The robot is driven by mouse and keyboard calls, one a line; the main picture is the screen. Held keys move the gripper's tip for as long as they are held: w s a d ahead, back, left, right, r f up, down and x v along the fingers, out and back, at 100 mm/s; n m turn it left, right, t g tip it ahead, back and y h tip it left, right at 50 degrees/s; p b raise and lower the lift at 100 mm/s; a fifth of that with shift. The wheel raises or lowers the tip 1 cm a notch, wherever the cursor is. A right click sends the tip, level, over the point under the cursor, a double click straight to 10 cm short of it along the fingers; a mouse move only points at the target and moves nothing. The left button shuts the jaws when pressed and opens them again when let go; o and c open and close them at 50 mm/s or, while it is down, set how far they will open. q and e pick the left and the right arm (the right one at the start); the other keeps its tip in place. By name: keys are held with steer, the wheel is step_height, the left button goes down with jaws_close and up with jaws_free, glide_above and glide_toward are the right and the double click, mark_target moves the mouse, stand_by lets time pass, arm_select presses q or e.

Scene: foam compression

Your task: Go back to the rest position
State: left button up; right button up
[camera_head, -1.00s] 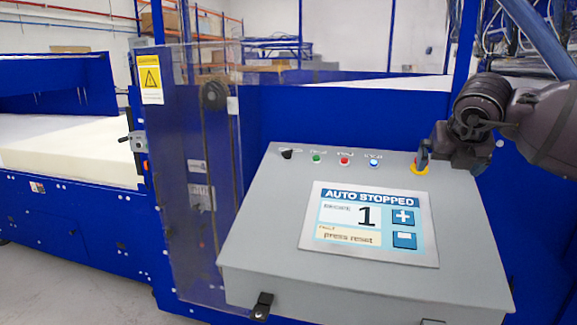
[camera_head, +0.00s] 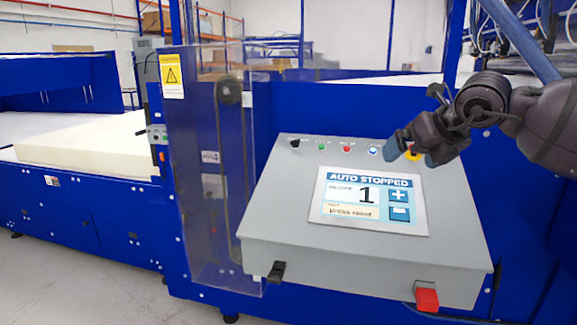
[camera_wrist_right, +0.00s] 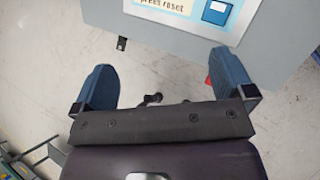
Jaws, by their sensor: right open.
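My right gripper (camera_head: 408,152) is open and empty in the head view. It hangs over the top right of the grey control panel (camera_head: 270,225), in front of the yellow-ringed button (camera_head: 410,155), which it partly hides. In the right wrist view its two blue fingers (camera_wrist_right: 168,90) stand wide apart with nothing between them, and the panel's lower edge (camera_wrist_right: 180,25) shows beyond. The panel's screen (camera_head: 368,200) reads AUTO STOPPED, the number 1 and a press reset line. My left gripper is not in view.
Black, green, red and blue controls (camera_head: 347,149) line the panel's upper edge. A red block (camera_head: 427,298) sits at its lower right corner. A clear guard (camera_head: 205,170) stands left of the panel. White foam (camera_head: 90,145) lies on the blue machine at left. Grey floor (camera_head: 60,285) is free in front.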

steer(key=s+a+r+g+y, duration=0.1)
steer(key=s+a+r+y, duration=0.15)
steer(key=a+y, duration=0.5)
steer(key=s+a+r+y, duration=0.2)
steer(key=s+a+y, duration=0.1)
steer(key=a+y, duration=0.4)
steer(key=w+d+f+m+t+h, duration=0.1)
steer(key=d+f+m+t+h, duration=0.4)
steer(key=f+m, duration=0.7)
steer(key=d+f+m+t+h, duration=0.3)
steer(key=f+m+t+h, duration=0.25)
steer(key=f+m, duration=0.6)
steer(key=s+d+f+m+h, duration=0.2)
steer(key=s+f+m, duration=0.15)
steer(key=f, duration=0.35)
steer(key=s+d+f+m+h, duration=0.2)
steer(key=s+d+f+m, duration=0.15)
steer(key=f, duration=0.35)
steer(key=s+d+f+m+g+h, duration=0.2)
steer(key=s+f+m+g, duration=0.1)
steer(key=s+f, duration=0.6)
steer(key=s+d+f+m+g+h, duration=0.2)
steer(key=s+f+m+g, duration=0.1)
steer(key=s+f, duration=0.6)
steer(key=s, duration=0.4)
